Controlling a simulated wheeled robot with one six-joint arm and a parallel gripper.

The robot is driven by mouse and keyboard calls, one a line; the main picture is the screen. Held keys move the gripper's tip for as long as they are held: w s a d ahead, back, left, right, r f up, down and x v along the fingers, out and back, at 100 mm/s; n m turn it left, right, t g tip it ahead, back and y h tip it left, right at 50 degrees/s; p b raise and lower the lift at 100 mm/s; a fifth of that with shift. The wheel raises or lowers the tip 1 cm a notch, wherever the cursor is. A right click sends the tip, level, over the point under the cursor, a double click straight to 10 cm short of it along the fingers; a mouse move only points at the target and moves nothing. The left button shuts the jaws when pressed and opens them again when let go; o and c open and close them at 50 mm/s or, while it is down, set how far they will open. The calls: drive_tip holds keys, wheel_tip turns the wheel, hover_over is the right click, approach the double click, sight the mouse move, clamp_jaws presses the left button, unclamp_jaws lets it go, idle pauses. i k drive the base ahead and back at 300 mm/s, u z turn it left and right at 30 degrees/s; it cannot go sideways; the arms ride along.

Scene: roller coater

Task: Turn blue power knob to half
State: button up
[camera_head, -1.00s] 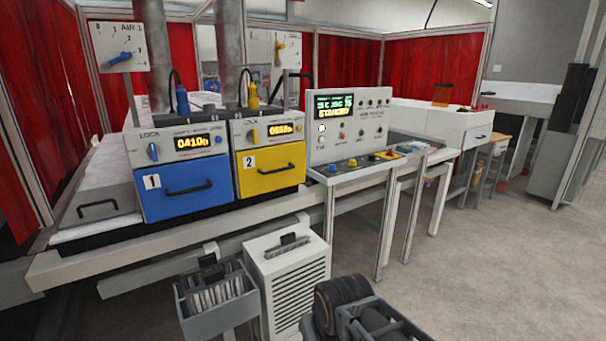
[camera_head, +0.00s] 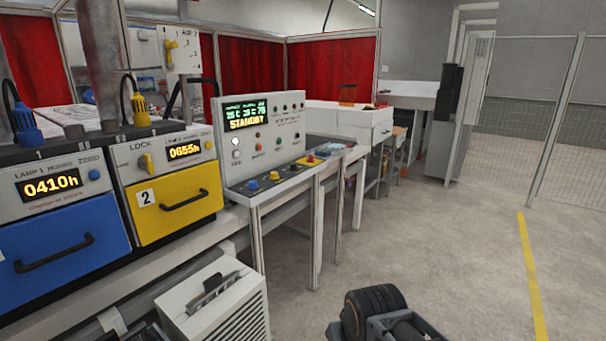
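A blue knob (camera_head: 252,184) sits at the left end of the sloped desk of the control console (camera_head: 230,172). A small blue knob (camera_head: 94,175) sits right of the 0410h display on the lamp 1 unit (camera_head: 62,245). I cannot read a power label at either, nor tell their settings. The console display (camera_head: 246,113) reads STANDBY. Dark round parts of my own arm show at the bottom right, away from the knobs. My gripper's fingers are not in view.
The lamp 2 unit (camera_head: 178,205) with its yellow drawer stands between lamp 1 and the console. A white louvred cabinet (camera_head: 215,300) stands on the floor in front. The floor (camera_head: 450,240) to the right is clear, with a yellow line (camera_head: 534,280).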

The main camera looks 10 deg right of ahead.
sight(252, 184)
drive_tip(key=z, duration=0.4)
drive_tip(key=i, duration=1.4)
drive_tip(key=u, duration=0.7)
